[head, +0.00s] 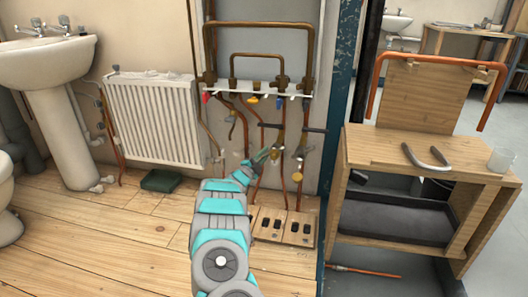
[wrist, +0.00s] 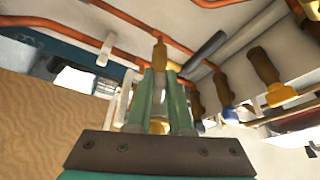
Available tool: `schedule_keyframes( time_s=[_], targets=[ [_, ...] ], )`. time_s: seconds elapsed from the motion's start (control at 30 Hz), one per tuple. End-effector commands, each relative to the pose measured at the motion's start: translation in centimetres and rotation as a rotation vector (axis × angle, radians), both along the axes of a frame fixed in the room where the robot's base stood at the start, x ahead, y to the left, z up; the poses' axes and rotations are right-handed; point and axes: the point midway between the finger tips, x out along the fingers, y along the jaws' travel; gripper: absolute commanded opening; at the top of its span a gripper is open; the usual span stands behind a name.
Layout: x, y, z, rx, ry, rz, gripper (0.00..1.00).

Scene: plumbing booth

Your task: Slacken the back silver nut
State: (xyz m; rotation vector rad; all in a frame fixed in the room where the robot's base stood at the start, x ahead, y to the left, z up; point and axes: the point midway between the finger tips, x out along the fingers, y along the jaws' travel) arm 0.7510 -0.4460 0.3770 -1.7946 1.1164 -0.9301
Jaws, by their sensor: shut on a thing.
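In the head view my gripper (head: 260,157) is at the copper pipework on the booth's back panel, low among the vertical pipes. In the wrist view its two green fingers (wrist: 160,82) close around a fitting on a pipe. A pale silver nut (wrist: 158,100) shows between the fingers, below a brass part (wrist: 159,55) that sticks out past the tips. The fingers hide much of the nut, and its turn cannot be seen. Other brass fittings (wrist: 263,68) stand to the right in the wrist view.
Copper pipes (head: 258,24) and a white bracket with coloured valve handles (head: 253,98) are above my gripper.

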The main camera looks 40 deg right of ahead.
Motion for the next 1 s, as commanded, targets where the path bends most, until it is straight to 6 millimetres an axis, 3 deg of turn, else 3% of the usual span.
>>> schedule_keyframes(
  time_s=[0.3,0.9,0.93,1.0],
  targets=[
    [-0.29,-0.21,-0.77,-0.091,0.109,0.000,0.00],
    [-0.32,-0.25,-0.93,-0.114,0.137,0.001,0.00],
    [-0.32,-0.25,-0.93,-0.114,0.137,0.001,0.21],
    [-0.33,-0.26,-0.90,-0.114,0.136,0.001,0.29]
  ],
)
